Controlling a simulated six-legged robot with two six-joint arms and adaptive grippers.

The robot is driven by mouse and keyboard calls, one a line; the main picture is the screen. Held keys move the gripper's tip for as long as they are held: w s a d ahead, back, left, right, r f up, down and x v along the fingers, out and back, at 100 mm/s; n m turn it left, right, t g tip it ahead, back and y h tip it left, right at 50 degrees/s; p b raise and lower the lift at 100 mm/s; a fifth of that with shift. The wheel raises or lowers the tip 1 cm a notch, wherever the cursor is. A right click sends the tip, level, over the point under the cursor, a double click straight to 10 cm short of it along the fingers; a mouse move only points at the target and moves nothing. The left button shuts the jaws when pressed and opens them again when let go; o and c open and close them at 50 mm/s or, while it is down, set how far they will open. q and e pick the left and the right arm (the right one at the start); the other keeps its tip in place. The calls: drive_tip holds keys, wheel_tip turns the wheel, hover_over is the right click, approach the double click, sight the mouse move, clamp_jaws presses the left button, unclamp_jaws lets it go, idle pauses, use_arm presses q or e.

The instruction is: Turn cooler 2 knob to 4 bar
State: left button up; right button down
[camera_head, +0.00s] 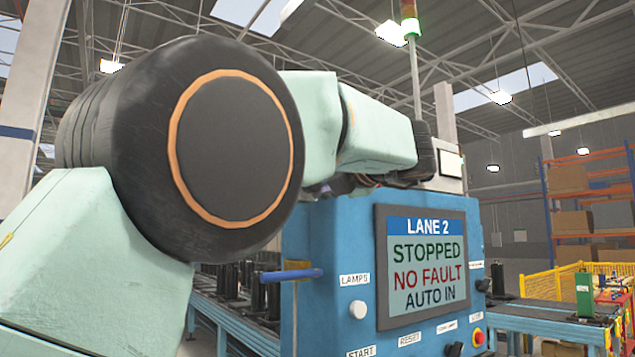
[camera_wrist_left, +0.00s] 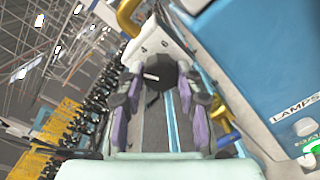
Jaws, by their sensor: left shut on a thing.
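In the left wrist view a dark round knob (camera_wrist_left: 156,72) with a small white mark sits in front of a pale dial plate (camera_wrist_left: 152,42) with a few small figures. I cannot read the pointer's setting with certainty. My left gripper (camera_wrist_left: 160,84) has its purple-padded fingers on both sides of the knob and is shut on it. In the head view my left arm reaches from the left over the blue cabinet; its fingers and the knob are hidden there. My right gripper is not in view.
The blue cabinet (camera_head: 335,215) has a screen (camera_head: 422,262) reading LANE 2, STOPPED, NO FAULT, AUTO IN. A blue handle (camera_head: 290,275) juts from its left side. A yellow pipe (camera_wrist_left: 128,18) bends beside the dial plate. Conveyors and yellow fencing (camera_head: 565,282) stand around.

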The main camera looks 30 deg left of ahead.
use_arm(q)
drive_tip(key=shift+d+r+m, duration=0.1)
drive_tip(key=shift+r+m, duration=0.05)
drive_tip(key=shift+m, duration=0.95)
drive_tip(key=shift+r+m, duration=0.1)
drive_tip(key=shift+m, duration=1)
drive_tip(key=o, duration=1.1)
drive_tip(key=shift+w+d+f, duration=0.1)
drive_tip(key=shift+o, duration=0.2)
